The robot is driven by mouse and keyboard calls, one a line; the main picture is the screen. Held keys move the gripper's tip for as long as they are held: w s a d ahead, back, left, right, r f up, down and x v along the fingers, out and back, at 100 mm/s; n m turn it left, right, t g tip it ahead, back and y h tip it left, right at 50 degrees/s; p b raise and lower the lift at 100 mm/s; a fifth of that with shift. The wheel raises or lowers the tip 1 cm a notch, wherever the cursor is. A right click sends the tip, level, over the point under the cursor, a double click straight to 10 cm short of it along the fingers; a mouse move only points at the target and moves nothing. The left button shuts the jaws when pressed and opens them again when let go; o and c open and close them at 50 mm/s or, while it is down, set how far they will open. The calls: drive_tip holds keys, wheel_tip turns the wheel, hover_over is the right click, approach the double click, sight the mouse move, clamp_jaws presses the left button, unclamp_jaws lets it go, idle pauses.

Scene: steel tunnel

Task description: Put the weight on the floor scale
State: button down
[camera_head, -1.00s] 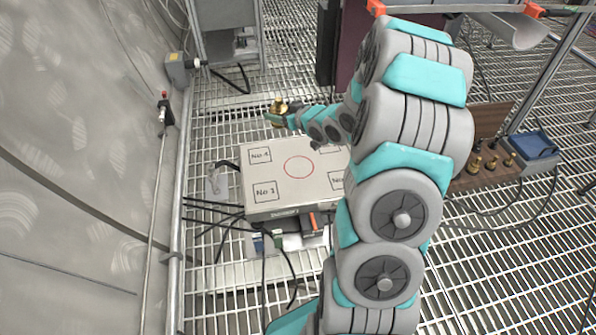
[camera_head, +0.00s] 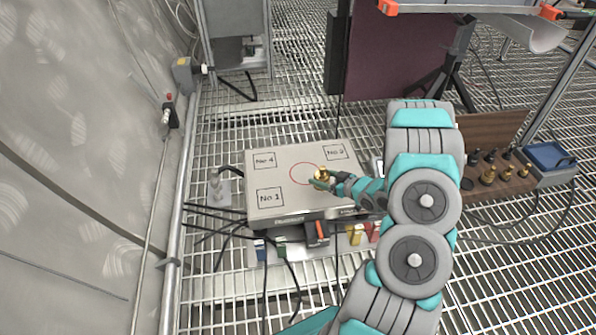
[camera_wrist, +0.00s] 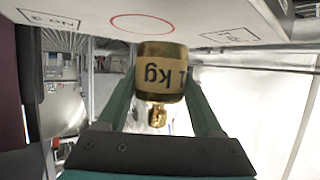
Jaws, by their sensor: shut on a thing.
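The brass weight (camera_head: 322,174) is held in my gripper (camera_head: 322,183) over the floor scale (camera_head: 284,213), near the right edge of the red circle on its top. In the wrist view the weight (camera_wrist: 160,75) carries a "1 kg" label and sits between both fingers (camera_wrist: 160,95). It appears upside down in that view. The scale's pale top (camera_wrist: 225,12) lies close to the weight's flat end. I cannot tell whether the weight touches the scale. The scale's top has numbered squares near its corners; the lower right one is hidden by my arm.
A wooden weight rack (camera_head: 500,187) with several brass and dark weights stands at the right, beside a blue tray (camera_head: 550,156). A dark red panel (camera_head: 400,55) stands behind. Cables and colored blocks lie in front of the scale on the grating. A pipe runs along the left wall.

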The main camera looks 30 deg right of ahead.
drive_tip(key=w+a, duration=0.1)
drive_tip(key=w, duration=0.3)
drive_tip(key=w+a, duration=0.2)
drive_tip(key=w, duration=0.3)
drive_tip(key=w+a+f+b, duration=0.1)
drive_tip(key=w, duration=0.3)
drive_tip(key=shift+w+a+f, duration=0.1)
drive_tip(key=shift+w+a, duration=0.05)
drive_tip(key=shift+f+b, duration=0.5)
drive_tip(key=shift+f, duration=1.2)
drive_tip(key=shift+f, duration=0.1)
drive_tip(key=shift+c, duration=0.2)
unclamp_jaws()
drive_tip(key=shift+f, duration=0.1)
